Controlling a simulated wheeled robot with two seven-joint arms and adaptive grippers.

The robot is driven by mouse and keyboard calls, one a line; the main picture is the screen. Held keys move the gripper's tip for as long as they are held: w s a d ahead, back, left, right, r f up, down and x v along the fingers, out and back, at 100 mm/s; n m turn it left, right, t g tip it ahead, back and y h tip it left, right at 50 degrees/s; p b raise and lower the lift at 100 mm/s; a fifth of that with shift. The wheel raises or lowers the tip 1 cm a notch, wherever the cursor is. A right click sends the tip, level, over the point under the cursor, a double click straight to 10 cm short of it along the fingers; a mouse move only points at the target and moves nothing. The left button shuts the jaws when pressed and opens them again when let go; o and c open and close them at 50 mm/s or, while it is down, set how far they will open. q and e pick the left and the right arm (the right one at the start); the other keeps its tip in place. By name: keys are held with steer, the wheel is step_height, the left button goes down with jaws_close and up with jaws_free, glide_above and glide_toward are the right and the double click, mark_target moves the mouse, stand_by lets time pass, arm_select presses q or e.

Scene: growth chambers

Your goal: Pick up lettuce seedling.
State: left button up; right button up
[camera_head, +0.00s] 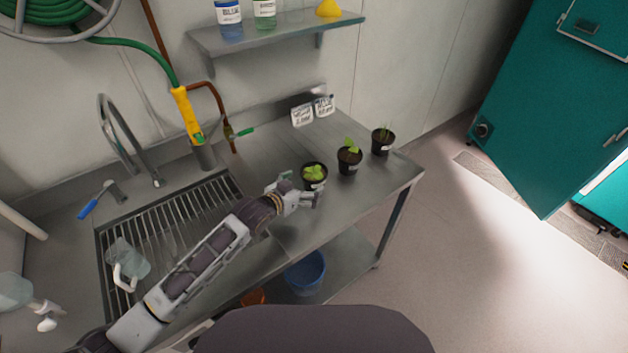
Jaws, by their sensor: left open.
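Three small black pots with green seedlings stand in a row on the right part of the steel bench. The nearest holds a broad-leaved, light green, lettuce-like seedling (314,172). The middle pot holds a taller leafy seedling (350,157). The far pot holds a thin-leaved seedling (382,141). My left gripper (302,189) is open, close to the near-left side of the nearest pot, with one finger towards the wall and one towards the front edge. I cannot tell whether it touches the pot. My right gripper is not in view.
A faucet (122,140) and a yellow hose nozzle (187,115) stand behind. Two white label cards (312,111) stand at the wall. A shelf (280,34) hangs above.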

mark_target(314, 180)
arm_select(q)
steer(key=shift+w+d+f, duration=0.25)
steer(key=shift+w+d, duration=0.15)
steer(key=shift+w, duration=0.15)
steer(key=shift+w, duration=0.15)
steer(key=shift+p+x, duration=0.3)
steer(key=shift+x, duration=2.15)
steer(key=shift+f, duration=0.15)
steer(key=shift+c, duration=0.3)
steer(key=c, duration=1.2)
